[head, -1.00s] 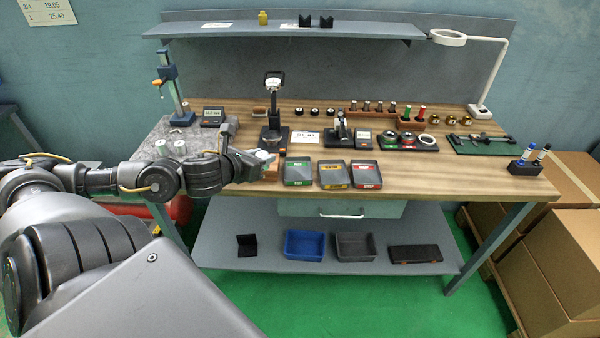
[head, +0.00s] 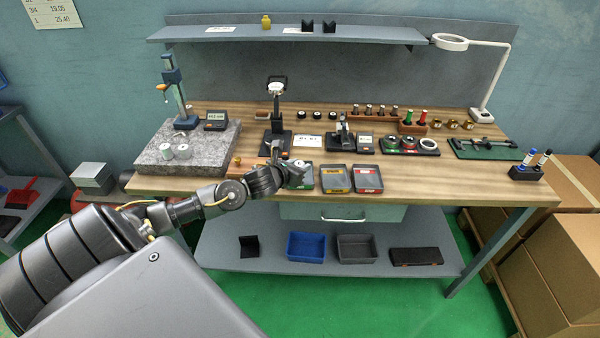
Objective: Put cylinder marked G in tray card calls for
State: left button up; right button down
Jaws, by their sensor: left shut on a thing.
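My left gripper (head: 285,168) reaches in from the left and is over the green-labelled tray (head: 305,184), at the left of the tray row. It is shut on a small pale cylinder (head: 299,164); its marking cannot be read and it is partly hidden by the gripper. Whether the cylinder touches the tray cannot be told. My right gripper is not in view.
A dial gauge stand (head: 276,118) rises behind my gripper. A micrometer stand (head: 342,132) and a ring gauge holder (head: 411,147) stand behind the trays. The wood at right front (head: 450,182) is clear.

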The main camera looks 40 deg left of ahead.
pick_arm(q)
jog(key=shift+w+f+p, duration=0.2)
jog(key=shift+f+p, duration=0.2)
jog(key=shift+f, duration=0.4)
jog(key=shift+w+f+p, duration=0.15)
jog(key=shift+f+p, duration=0.2)
jog(key=shift+f, duration=0.8)
jog(key=shift+f, duration=0.15)
jog(key=o, duration=0.7)
jog(key=shift+o, duration=0.2)
